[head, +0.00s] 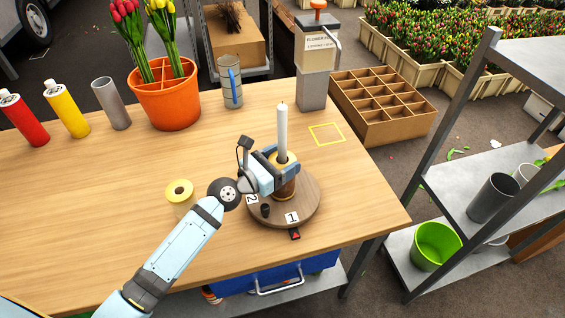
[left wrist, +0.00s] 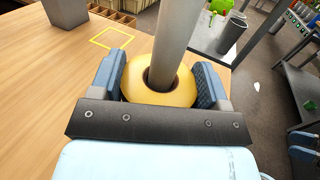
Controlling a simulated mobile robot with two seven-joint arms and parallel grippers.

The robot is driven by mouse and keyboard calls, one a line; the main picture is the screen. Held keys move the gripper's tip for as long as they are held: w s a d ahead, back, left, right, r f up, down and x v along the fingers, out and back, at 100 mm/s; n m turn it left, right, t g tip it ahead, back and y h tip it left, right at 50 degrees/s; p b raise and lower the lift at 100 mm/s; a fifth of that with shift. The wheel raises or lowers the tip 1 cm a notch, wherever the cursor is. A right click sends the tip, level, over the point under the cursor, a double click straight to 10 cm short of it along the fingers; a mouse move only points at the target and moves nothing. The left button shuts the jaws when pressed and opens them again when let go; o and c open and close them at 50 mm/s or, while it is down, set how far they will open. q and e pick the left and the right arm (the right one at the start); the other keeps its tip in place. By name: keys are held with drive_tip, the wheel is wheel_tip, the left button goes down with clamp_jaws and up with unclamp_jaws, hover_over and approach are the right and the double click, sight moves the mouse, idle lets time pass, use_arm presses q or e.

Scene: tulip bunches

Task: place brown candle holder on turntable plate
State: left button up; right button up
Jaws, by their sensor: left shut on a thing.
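The brown candle holder (head: 286,186) has a yellowish top and a tall pale candle (head: 282,130) standing upright in it. My left gripper (head: 284,168) is shut around the holder's upper part. The holder is over the round wooden turntable plate (head: 306,205); its base looks to be at the plate's surface, but I cannot tell whether it touches. In the left wrist view, the fingers (left wrist: 158,85) flank the holder's yellow ring-shaped top (left wrist: 160,97), with the candle (left wrist: 174,45) rising from its middle. The plate is hidden there.
Number cards "1" (head: 292,217) and "2" sit at the turntable's near side. A yellow roll (head: 179,191) stands to its left. A yellow square outline (head: 326,134) marks clear tabletop behind.

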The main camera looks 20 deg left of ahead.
use_arm(q)
drive_tip(key=shift+r, duration=0.2)
drive_tip(key=shift+f, duration=0.1)
drive_tip(key=o, duration=0.9)
drive_tip(key=shift+f, duration=0.15)
drive_tip(key=o, duration=0.4)
drive_tip(key=shift+c, duration=0.2)
drive_tip(key=shift+o, duration=0.4)
use_arm(e)
drive_tip(key=shift+w+r, duration=0.1)
use_arm(q)
drive_tip(key=shift+r, duration=0.25)
drive_tip(key=b+v, duration=0.1)
drive_tip(key=v, duration=1.1)
use_arm(e)
drive_tip(key=shift+a+f, duration=0.15)
drive_tip(key=shift+f, duration=0.25)
